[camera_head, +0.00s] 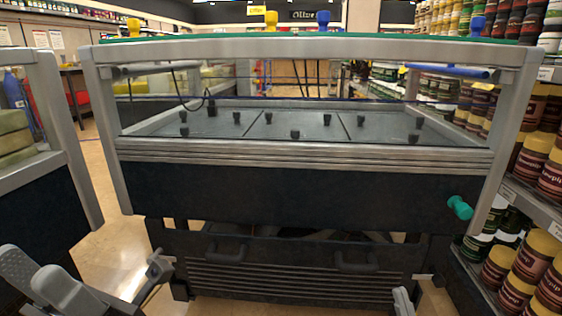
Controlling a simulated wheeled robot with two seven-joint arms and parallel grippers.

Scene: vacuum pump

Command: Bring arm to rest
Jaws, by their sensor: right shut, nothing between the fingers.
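Both my arms show only in part at the bottom of the head view. At the lower left, grey rounded parts of my left arm (62,288) reach in; I cannot make out its jaws for certain. At the bottom right of the middle, a small grey tip of my right gripper (404,301) rises from the lower edge. It is shut and holds nothing, and most of it is cut off by the frame. Both are low, in front of the lower part of a display case (300,195).
The display case has a glass front and small black knobs inside. A green knob-like piece (459,207) sits at its front right. A second case (30,165) stands at the left. Shelves with stacked jars (537,262) line the right. Tan floor (98,185) shows between the cases.

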